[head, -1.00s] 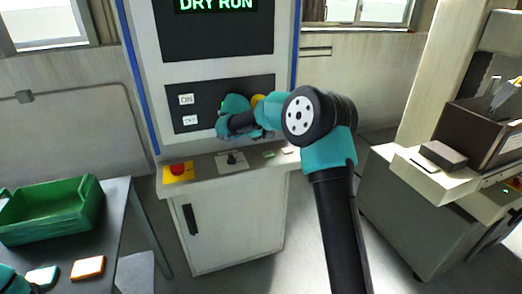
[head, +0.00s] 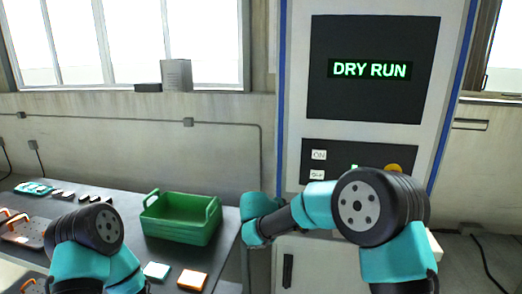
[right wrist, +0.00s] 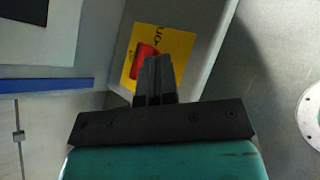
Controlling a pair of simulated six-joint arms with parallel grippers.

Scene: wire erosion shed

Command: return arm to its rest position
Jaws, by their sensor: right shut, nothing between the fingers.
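My right arm reaches across the front of the control cabinet (head: 455,80) in the head view, its wrist end at the cabinet's lower left edge. The fingers of that gripper cannot be made out there. In the right wrist view, my right gripper (right wrist: 157,75) is shut and empty. Beyond its fingertips is a red button (right wrist: 143,58) on a yellow plate (right wrist: 178,48); the fingers overlap it in the picture, and I cannot tell the gap. My left arm shows at the lower left of the head view; its gripper is out of frame.
The cabinet screen (head: 370,70) reads DRY RUN. A green crate (head: 182,220) stands on the dark table (head: 125,195) at left, with a teal-edged tile (head: 157,271) and an orange tile (head: 192,280) before it. Several small dark parts lie farther back.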

